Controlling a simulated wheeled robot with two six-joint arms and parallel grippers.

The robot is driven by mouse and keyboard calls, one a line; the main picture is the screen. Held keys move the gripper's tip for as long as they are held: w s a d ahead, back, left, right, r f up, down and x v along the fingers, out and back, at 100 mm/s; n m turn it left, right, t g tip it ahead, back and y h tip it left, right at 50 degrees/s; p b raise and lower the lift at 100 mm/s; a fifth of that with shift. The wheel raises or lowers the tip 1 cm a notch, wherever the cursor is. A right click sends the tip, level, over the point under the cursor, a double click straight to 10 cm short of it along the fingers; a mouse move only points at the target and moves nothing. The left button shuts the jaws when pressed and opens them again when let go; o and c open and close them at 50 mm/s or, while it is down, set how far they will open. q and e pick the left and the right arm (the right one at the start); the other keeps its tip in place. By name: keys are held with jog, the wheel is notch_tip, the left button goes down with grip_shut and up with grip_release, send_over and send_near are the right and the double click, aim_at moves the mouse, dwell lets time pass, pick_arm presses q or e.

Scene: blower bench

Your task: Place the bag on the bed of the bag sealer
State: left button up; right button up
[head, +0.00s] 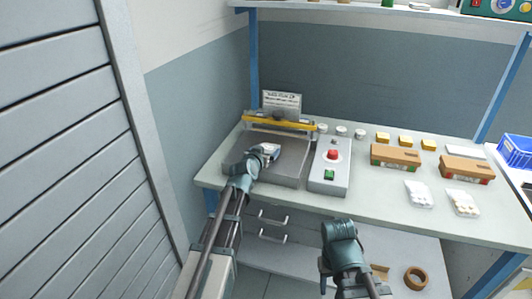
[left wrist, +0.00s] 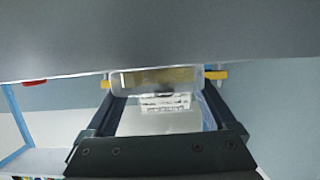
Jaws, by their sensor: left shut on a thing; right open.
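The small clear and white bag (head: 271,149) is between the fingers of my left gripper (head: 265,153), which is shut on it. In the head view the bag is over the grey bed (head: 285,170) of the bag sealer, in its middle part. I cannot tell whether it touches the bed. The sealer's yellow bar (head: 278,122) is behind the bag. My right gripper (head: 325,268) is low, in front of the bench, open and mostly hidden.
A control box (head: 318,184) with red and green buttons stands right of the bed. Farther right are brown cartons (head: 396,157), yellow blocks (head: 405,141), white packs (head: 419,194) and a blue crate (head: 516,150). A sign (head: 281,101) stands behind the sealer. The bench's front strip is clear.

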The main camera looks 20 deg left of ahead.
pick_arm(q)
jog(key=shift+f, duration=0.2)
jog(key=o, duration=1.3)
jog(key=shift+r, duration=0.1)
jog(key=shift+r, duration=0.25)
jog(key=p+v, duration=0.3)
jog(key=v, duration=0.9)
jog(key=shift+f+p, duration=0.1)
jog(key=shift+p, duration=0.25)
jog(key=shift+d, duration=0.1)
